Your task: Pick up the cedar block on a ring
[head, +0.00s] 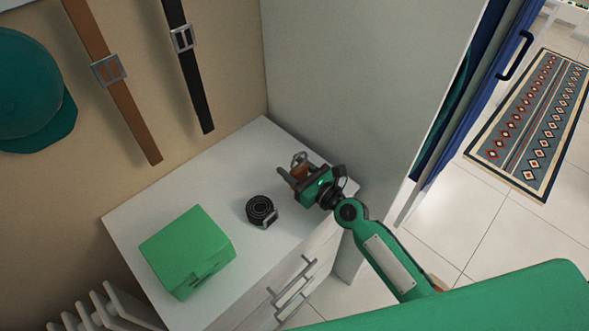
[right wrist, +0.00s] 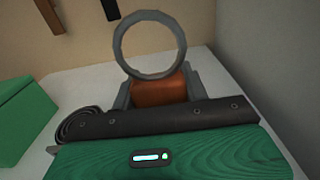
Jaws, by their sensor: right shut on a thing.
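The cedar block is a small orange-brown block (right wrist: 160,90) with a grey metal ring (right wrist: 149,45) standing up from it in the right wrist view. In the head view the block (head: 300,172) and its ring (head: 299,158) show at the back right of the white cabinet top. My right gripper (head: 291,175) has its grey fingers on both sides of the block and is shut on it. The gripper body hides the block's near part. I cannot tell whether the block touches the surface. My left gripper is not in view.
A coiled black belt (head: 261,211) lies on the white cabinet top (head: 222,176), left of my right gripper. A green box (head: 187,250) stands further left. The grey wardrobe side panel (head: 350,80) rises close behind and right. Two belts and a green cap (head: 30,95) hang on the wall.

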